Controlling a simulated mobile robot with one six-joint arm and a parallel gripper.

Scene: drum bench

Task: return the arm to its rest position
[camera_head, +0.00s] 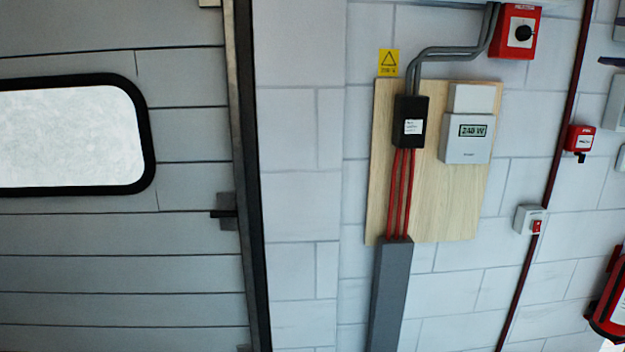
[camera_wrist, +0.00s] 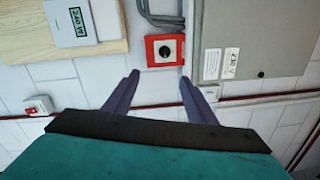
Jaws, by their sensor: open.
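My gripper (camera_wrist: 158,88) shows in the wrist view with its two dark fingers spread apart and nothing between them. Beyond the fingertips, on the wall, is a red box with a black rotary knob (camera_wrist: 165,50). I cannot tell how far the fingertips are from it, and no contact shows. The head view shows what looks like the same red switch box (camera_head: 515,32) at the top right. My arm and gripper do not show in the head view.
A wooden board (camera_head: 440,215) on the tiled wall carries a black box (camera_head: 411,112) and a meter (camera_head: 465,150). A grey panel (camera_wrist: 270,40) is right of the knob. A small red-switch box (camera_head: 529,219) and a fire extinguisher (camera_head: 608,300) are further right. A shutter door (camera_head: 190,235) fills the left.

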